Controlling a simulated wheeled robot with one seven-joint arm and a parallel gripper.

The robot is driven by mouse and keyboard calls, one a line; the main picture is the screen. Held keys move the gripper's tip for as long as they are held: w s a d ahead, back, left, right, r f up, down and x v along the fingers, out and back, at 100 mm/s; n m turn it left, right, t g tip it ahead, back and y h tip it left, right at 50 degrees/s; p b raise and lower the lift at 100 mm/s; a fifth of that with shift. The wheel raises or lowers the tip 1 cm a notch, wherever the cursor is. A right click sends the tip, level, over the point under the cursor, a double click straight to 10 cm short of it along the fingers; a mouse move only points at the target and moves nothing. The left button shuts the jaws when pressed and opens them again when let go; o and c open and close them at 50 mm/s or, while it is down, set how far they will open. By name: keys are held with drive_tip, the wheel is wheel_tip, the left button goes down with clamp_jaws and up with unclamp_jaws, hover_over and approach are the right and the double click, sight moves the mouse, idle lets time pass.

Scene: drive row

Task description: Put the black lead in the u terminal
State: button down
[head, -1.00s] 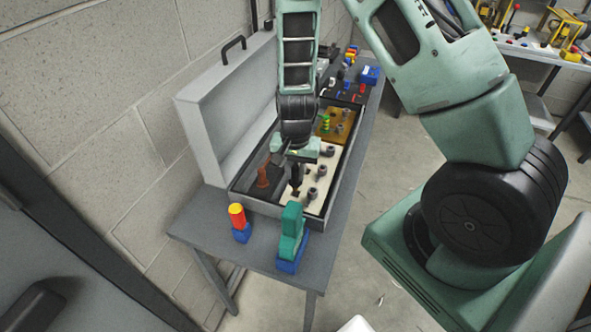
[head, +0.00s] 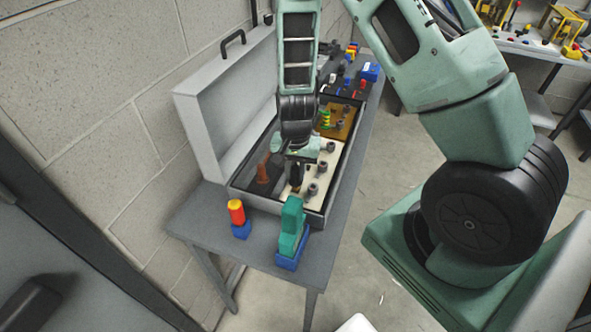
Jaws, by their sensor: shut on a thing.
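My gripper (head: 298,165) points down inside the open case, over the left edge of the cream panel. It is shut on a dark, slim thing, the black lead (head: 296,177), whose lower end is low at the panel. The cream panel (head: 308,172) carries several grey, round terminal posts (head: 322,166), in a row right of my gripper. I cannot read any letter, so which one is u does not show. My wrist and fingers hide part of the panel, and whether the lead touches a terminal cannot be told.
The grey case (head: 222,100) lies open on a narrow table, its lid up at the left. A reddish-brown part (head: 264,170) stands inside, left of my gripper. A brown panel (head: 343,128) lies behind.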

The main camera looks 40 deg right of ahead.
sight(296, 179)
drive_tip(key=shift+f+b, duration=1.05)
drive_tip(key=shift+f, duration=0.35)
drive_tip(key=shift+f, duration=0.15)
drive_tip(key=c, duration=1.2)
unclamp_jaws()
wheel_tip(296, 179, up, 18)
drive_tip(key=shift+f, duration=0.25)
